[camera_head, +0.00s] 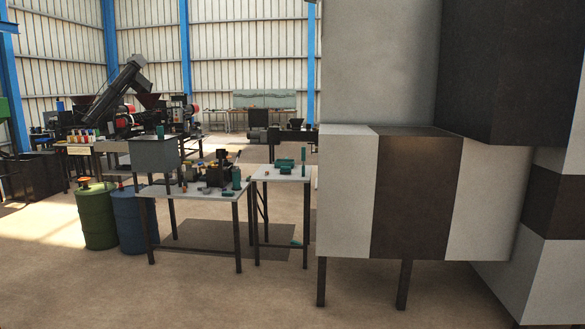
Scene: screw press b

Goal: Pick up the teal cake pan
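Several small teal things are in view, and at this size I cannot tell for sure which one is the cake pan. A wide, low teal object (285,165) sits on the small white table (266,178). A tall, thin teal object (304,158) stands to its right. A teal bottle-like object (237,178) and a flat teal piece (228,194) are on the larger white table (187,191) to the left. Another teal piece (296,243) lies on the floor by the small table. My gripper is not in view.
Large light-and-dark blocks (415,200) on dark legs fill the right side and rise close to the small table. A green barrel (97,218) and a blue barrel (134,222) stand at left. A grey box (153,155) is on the larger table. The front floor is clear.

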